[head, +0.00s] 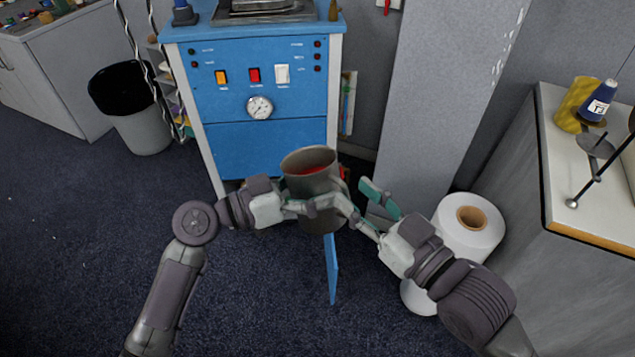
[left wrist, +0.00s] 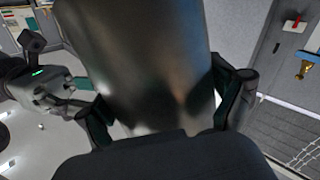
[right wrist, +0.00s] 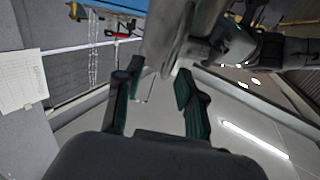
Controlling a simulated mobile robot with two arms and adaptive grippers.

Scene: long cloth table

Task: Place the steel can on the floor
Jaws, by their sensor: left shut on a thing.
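The steel can (head: 308,186) is a grey metal cylinder with an open top and a red inside. It is upright or slightly tilted, held in the air in front of the blue cabinet. My left gripper (head: 316,207) is shut around its side. The can (left wrist: 140,65) fills the middle of the left wrist view between the fingers. My right gripper (head: 360,193) is open beside the can's right side. In the right wrist view its fingers (right wrist: 156,90) stand apart, with part of the can (right wrist: 172,28) just beyond them. The dark carpeted floor (head: 255,300) lies below.
The blue cabinet (head: 265,150) with switches and a gauge stands behind the can. A blue panel (head: 332,270) sticks out below it. White rolls (head: 468,228) stand at the right, near a workbench (head: 590,190). A bin (head: 140,120) is at the left. Floor at left is clear.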

